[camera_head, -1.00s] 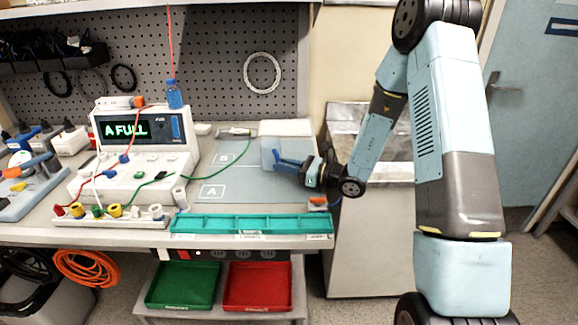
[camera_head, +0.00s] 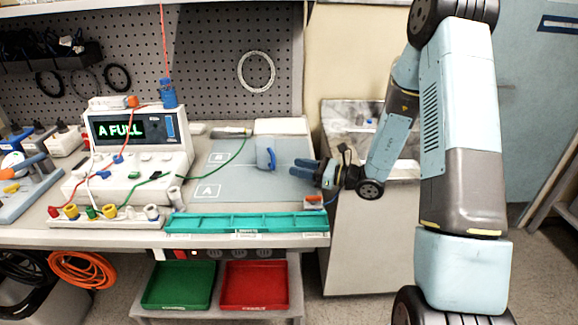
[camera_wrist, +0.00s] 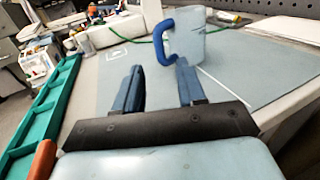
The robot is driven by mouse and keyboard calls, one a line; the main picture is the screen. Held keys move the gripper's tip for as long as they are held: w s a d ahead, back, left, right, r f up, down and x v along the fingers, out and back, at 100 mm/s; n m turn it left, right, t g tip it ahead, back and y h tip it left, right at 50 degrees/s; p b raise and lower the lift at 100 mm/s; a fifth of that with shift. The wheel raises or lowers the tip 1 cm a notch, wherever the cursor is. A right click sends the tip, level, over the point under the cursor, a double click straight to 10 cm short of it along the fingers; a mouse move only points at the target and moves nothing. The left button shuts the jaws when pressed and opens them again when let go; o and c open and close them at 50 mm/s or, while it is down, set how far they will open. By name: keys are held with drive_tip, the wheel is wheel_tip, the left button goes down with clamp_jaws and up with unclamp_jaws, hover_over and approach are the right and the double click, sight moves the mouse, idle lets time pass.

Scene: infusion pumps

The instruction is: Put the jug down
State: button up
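The jug (camera_head: 284,151) is pale, with a blue handle (camera_head: 265,159). It stands upright on the grey mat (camera_head: 235,184) at the right end of the bench, to the right of the marked areas A and B. In the wrist view the jug (camera_wrist: 187,40) is just beyond my fingertips, with its handle on the left. My gripper (camera_head: 302,168) is right of the jug and apart from it in the head view. Its two blue fingers (camera_wrist: 160,66) are spread, with nothing between them.
A teal divided tray (camera_head: 245,222) runs along the bench's front edge. A pump reading "A FULL" (camera_head: 135,129) stands to the left, with colored leads. A green bin (camera_head: 180,285) and a red bin (camera_head: 255,285) sit below. The mat around A is clear.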

drive_tip(key=v, duration=0.6)
drive_tip(key=s+a+r+n+g+h, duration=0.2)
drive_tip(key=s+r+n+g+h, duration=0.6)
drive_tip(key=s+r+n, duration=0.7)
drive_tip(key=s+d+r+n+t+h, duration=0.6)
drive_tip(key=s+d+r+n+h, duration=0.1)
drive_tip(key=s+d, duration=0.4)
drive_tip(key=shift+s+r+h, duration=0.3)
drive_tip(key=shift+r+h, duration=0.4)
drive_tip(key=shift+r, duration=0.15)
drive_tip(key=shift+o, duration=0.2)
drive_tip(key=shift+s+d+r+n+t, duration=0.1)
drive_tip(key=shift+d+r+n+t, duration=0.2)
drive_tip(key=shift+d, duration=0.1)
drive_tip(key=shift+s+d, duration=0.1)
